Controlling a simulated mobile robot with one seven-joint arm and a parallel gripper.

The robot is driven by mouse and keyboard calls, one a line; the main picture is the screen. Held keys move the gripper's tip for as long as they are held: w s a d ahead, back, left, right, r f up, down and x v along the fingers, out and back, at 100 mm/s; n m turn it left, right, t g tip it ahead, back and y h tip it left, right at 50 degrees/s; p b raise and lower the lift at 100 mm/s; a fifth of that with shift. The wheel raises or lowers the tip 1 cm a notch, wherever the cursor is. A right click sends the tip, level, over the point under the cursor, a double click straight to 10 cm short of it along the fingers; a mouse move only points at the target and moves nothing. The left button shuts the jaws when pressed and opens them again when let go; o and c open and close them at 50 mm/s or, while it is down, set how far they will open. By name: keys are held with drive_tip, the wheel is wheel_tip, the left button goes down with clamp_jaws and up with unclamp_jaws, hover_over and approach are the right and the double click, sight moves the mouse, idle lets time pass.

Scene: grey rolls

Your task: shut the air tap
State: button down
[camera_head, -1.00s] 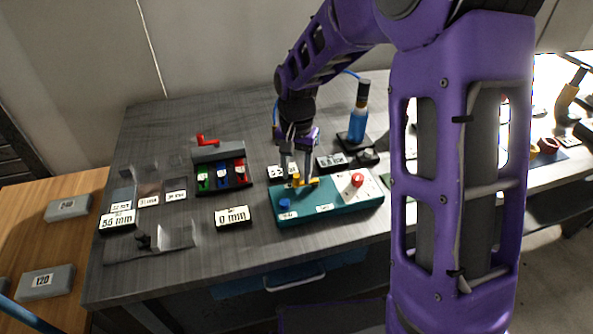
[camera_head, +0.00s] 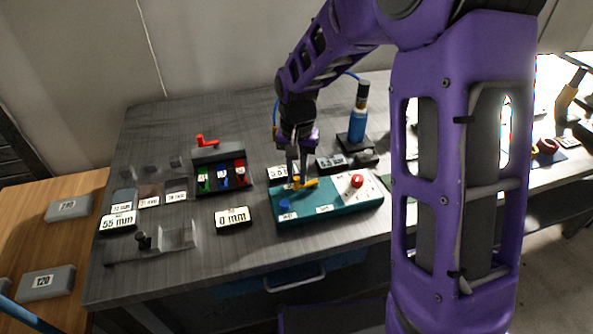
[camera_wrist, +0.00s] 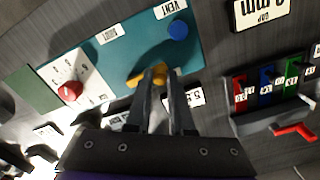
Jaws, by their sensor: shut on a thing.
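The air tap has a yellow lever (camera_head: 311,183) on top of a teal panel (camera_head: 335,203) on the bench. In the wrist view the yellow lever (camera_wrist: 137,80) sticks out to the left of my fingertips. My gripper (camera_head: 297,181) points down over the panel and is shut on the lever; it also shows in the wrist view (camera_wrist: 168,76). The fingers hide part of the lever and its pivot.
A blue button (camera_head: 285,204) is on the panel's left and a red knob (camera_head: 357,181) on a white plate to its right. A 0 mm display (camera_head: 233,217) lies left of the panel. A blue bottle (camera_head: 357,124) stands behind.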

drive_tip(key=n, duration=0.1)
drive_tip(key=s+n+p, duration=0.1)
drive_tip(key=d+n, duration=0.1)
drive_tip(key=n, duration=0.1)
drive_tip(key=shift+s+r, duration=0.15)
drive_tip(key=shift+s, duration=0.15)
drive_tip(key=n+p, duration=0.1)
drive_tip(key=n, duration=0.1)
drive_tip(key=s+d+n+p, duration=0.1)
drive_tip(key=n, duration=0.1)
drive_tip(key=shift+s+d+n, duration=0.1)
drive_tip(key=shift+d+n, duration=0.05)
drive_tip(key=shift+n, duration=0.25)
drive_tip(key=n+p, duration=0.1)
drive_tip(key=d+n+p, duration=0.1)
drive_tip(key=n, duration=0.1)
drive_tip(key=n+p, duration=0.1)
drive_tip(key=shift+s+d, duration=0.25)
drive_tip(key=shift+d, duration=0.15)
drive_tip(key=shift+d+n+p, duration=0.35)
drive_tip(key=shift+n+p, duration=0.05)
drive_tip(key=shift+n, duration=0.6)
drive_tip(key=shift+d+n+p, duration=0.35)
drive_tip(key=shift+n+p, duration=0.05)
drive_tip(key=shift+n, duration=0.6)
drive_tip(key=c, duration=0.8)
unclamp_jaws()
wheel_tip(320, 180, up, 17)
drive_tip(key=shift+r, duration=0.1)
